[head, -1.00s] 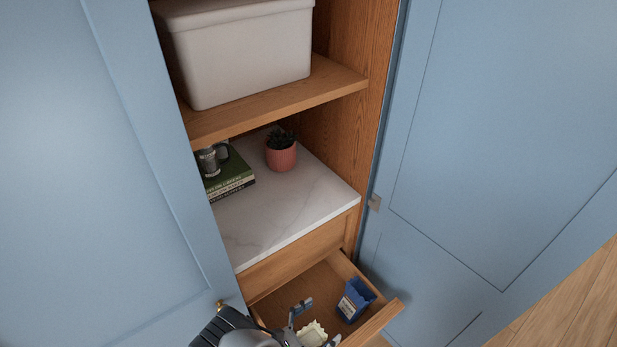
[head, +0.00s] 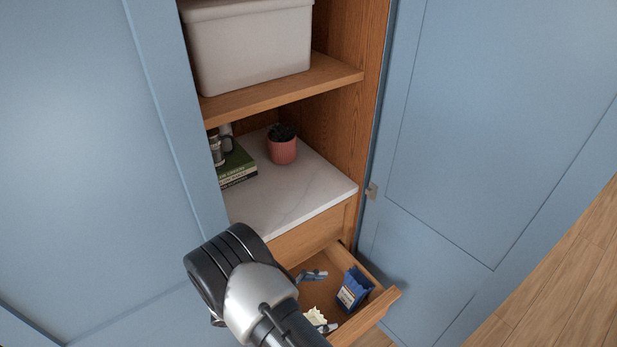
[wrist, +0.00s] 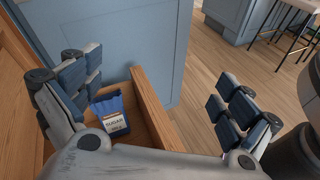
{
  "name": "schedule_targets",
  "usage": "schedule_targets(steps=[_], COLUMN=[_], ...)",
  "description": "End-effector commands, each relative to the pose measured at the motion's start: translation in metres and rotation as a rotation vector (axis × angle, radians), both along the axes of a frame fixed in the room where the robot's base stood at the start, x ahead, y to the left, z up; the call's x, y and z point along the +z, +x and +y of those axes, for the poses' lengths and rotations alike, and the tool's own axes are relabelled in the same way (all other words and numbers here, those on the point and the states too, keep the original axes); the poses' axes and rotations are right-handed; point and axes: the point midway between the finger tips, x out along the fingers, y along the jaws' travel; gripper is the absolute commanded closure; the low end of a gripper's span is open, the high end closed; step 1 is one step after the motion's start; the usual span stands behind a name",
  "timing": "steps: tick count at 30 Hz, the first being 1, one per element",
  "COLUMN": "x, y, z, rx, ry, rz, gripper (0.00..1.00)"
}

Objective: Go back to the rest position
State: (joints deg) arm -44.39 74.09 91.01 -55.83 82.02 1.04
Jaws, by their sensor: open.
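My gripper (head: 320,300) is over the open drawer (head: 372,312) in the head view, with my arm hiding part of the drawer. In the wrist view my gripper (wrist: 160,100) has its fingers spread wide apart, with nothing held between them. A blue packet (head: 353,288) stands in the right part of the drawer. In the wrist view the packet (wrist: 110,114) shows a white label reading sugar, beside the left finger. A cream-coloured item (head: 315,317) with a ragged edge lies in the drawer, partly hidden by my gripper.
Blue doors stand at left (head: 80,150) and right (head: 480,150). Above the drawer is a marble shelf (head: 300,195) with a potted plant (head: 283,148) and books (head: 238,168). A pale bin (head: 250,45) sits higher. In the wrist view, open floor (wrist: 200,100) and a stool (wrist: 295,30) show.

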Motion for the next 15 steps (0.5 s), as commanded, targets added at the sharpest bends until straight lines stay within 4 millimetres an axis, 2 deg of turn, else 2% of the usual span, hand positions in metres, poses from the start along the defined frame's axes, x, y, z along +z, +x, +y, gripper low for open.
schedule_targets(steps=[1, 3, 8, 15], x=[0.02, 0.044, 0.097, 0.164], y=[0.004, 0.005, -0.002, -0.032], z=[-0.005, -0.013, -0.033, -0.064], rx=[-0.064, -0.148, -0.332, -0.581], ry=[0.057, 0.133, 0.31, 0.585], rz=[-0.027, -0.057, -0.137, -0.288], gripper=[0.02, 0.02, 0.02, 0.02])
